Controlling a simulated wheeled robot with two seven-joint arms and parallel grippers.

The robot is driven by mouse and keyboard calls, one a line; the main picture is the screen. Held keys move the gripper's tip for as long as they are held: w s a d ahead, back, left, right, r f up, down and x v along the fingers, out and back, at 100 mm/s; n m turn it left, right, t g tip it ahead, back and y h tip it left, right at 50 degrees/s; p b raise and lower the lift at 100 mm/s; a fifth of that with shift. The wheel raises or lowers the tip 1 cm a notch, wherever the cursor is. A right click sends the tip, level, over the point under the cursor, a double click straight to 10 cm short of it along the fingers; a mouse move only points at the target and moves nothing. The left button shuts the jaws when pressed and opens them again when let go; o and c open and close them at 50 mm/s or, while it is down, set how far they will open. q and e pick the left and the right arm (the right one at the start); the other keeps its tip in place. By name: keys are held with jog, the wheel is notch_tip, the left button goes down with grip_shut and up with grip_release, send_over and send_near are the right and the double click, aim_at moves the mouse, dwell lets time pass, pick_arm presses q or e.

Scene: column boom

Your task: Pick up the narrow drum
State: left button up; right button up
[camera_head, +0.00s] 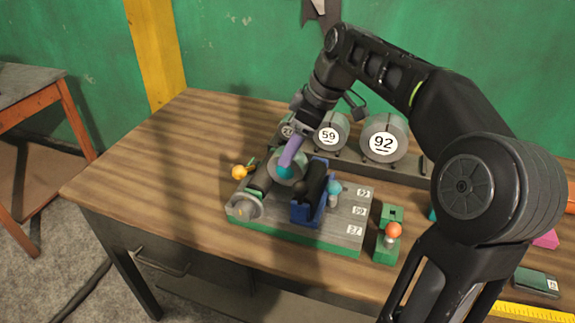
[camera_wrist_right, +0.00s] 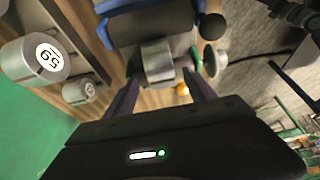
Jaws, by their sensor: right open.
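Three grey drums with white number discs lie on a rack at the back of the bench. The leftmost (camera_head: 287,131) looks smallest and is partly hidden by my right arm; it also shows in the wrist view (camera_wrist_right: 75,92). The middle drum (camera_head: 331,132) reads 59, and the largest (camera_head: 384,139) reads 92. My right gripper (camera_head: 288,165) is open, low over the fixture's left part. In the wrist view its purple fingers (camera_wrist_right: 160,76) stand either side of a short grey cylinder (camera_wrist_right: 158,60). I cannot tell which one is the narrow drum, or whether the fingers touch the cylinder. My left gripper is out of view.
The fixture has a grey numbered board (camera_head: 345,222) and a blue cradle (camera_head: 306,209) holding a black part. A green block with an orange knob (camera_head: 393,230) stands right. The bench's left side is clear.

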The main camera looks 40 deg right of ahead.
jog(key=shift+w+a+f, duration=0.1)
jog(key=shift+w+f, duration=0.05)
jog(key=shift+f, duration=0.25)
jog(key=shift+f, duration=0.1)
jog(key=x, duration=0.5)
jog(key=shift+a, duration=0.15)
jog(key=shift+c, duration=0.4)
grip_shut()
dwell(0.5)
